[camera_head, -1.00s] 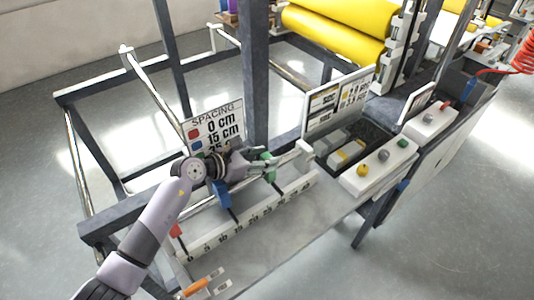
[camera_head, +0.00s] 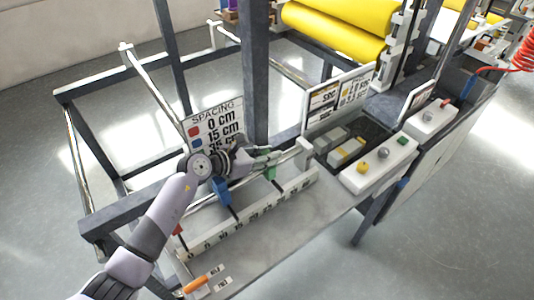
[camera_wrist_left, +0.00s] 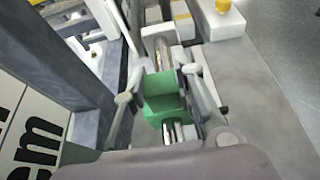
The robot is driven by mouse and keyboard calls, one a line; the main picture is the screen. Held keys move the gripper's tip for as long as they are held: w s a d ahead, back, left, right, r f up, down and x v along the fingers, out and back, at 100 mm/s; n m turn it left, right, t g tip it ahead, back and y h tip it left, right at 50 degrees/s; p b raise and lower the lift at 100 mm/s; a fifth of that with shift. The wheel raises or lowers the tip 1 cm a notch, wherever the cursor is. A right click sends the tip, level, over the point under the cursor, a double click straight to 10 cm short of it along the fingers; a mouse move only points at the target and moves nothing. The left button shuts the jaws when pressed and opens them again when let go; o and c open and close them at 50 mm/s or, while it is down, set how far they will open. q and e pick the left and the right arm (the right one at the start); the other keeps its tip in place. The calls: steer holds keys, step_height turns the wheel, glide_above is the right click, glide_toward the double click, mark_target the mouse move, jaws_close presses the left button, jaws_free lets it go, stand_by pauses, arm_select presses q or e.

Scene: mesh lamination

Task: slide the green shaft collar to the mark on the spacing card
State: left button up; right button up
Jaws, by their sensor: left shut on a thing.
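The green shaft collar (camera_head: 272,172) sits on a metal shaft above a white numbered scale (camera_head: 250,215), towards its right part. It also shows in the left wrist view (camera_wrist_left: 163,100), between my two fingers. My left gripper (camera_head: 268,155) is shut on the green collar. The gripper partly hides the collar in the head view. The spacing card (camera_head: 212,124) stands behind, reading 0 cm beside a red square, 15 cm beside a blue one, and a third line partly hidden by my gripper. A blue collar (camera_head: 222,190) and a red collar (camera_head: 178,230) sit further left on the shaft.
A white shaft support (camera_head: 304,150) stands just right of the green collar. A control box with buttons (camera_head: 375,163) and a sign (camera_head: 338,98) are further right. An orange-handled tool (camera_head: 196,284) lies at the table's front left. A dark upright post (camera_head: 254,80) stands behind.

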arm_select(q)
jaws_close()
